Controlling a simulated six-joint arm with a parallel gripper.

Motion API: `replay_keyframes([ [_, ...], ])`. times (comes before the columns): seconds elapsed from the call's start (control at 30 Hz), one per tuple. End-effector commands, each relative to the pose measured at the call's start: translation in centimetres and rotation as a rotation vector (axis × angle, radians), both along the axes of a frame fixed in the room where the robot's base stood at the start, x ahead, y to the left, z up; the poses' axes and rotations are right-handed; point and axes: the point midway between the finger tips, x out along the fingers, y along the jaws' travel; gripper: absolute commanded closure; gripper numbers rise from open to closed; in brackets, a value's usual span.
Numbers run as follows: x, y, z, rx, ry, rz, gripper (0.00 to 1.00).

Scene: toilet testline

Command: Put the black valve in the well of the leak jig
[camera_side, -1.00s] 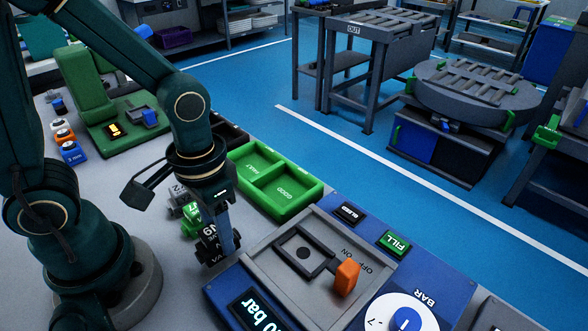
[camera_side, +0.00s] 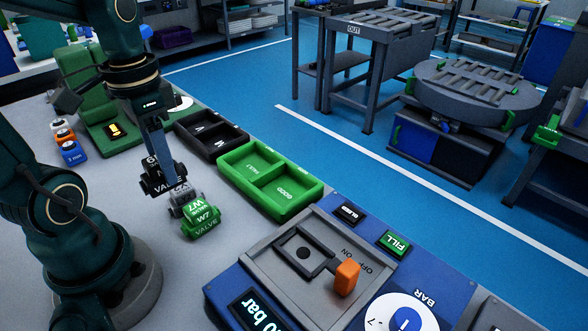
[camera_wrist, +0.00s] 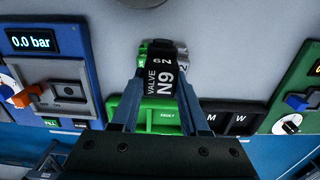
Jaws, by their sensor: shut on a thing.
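The black valve (camera_wrist: 163,88), lettered N9, is between the fingers of my gripper (camera_wrist: 161,72) in the wrist view. In the side view my gripper (camera_side: 163,168) is shut on the black valve (camera_side: 160,184), beside the grey and green valves. Whether it touches the grey valve is unclear. The leak jig (camera_side: 265,262) is a blue console with a grey top plate, to the right of my gripper. Its dark-edged well (camera_side: 304,253) is empty. The jig also shows at the left of the wrist view (camera_wrist: 88,70).
The grey valve (camera_side: 181,203) and green valve (camera_side: 202,222) stand near the jig. A green two-part tray (camera_side: 268,152) and a black tray (camera_side: 210,158) lie behind. An orange lever (camera_side: 346,278) stands up next to the well. A green fixture (camera_side: 88,125) is farther left.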

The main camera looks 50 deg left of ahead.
Motion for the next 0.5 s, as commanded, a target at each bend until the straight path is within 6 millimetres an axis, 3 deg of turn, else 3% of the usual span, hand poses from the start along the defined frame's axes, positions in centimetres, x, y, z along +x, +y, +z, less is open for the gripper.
replay_keyframes([
  [0.27,0.6,1.3,1.1,0.001,-0.001,-0.084,1.0],
  [0.37,2.1,1.4,1.9,0.0,0.0,-0.193,1.0],
  [0.5,5.4,-0.1,2.8,-0.001,0.001,-0.449,1.0],
])
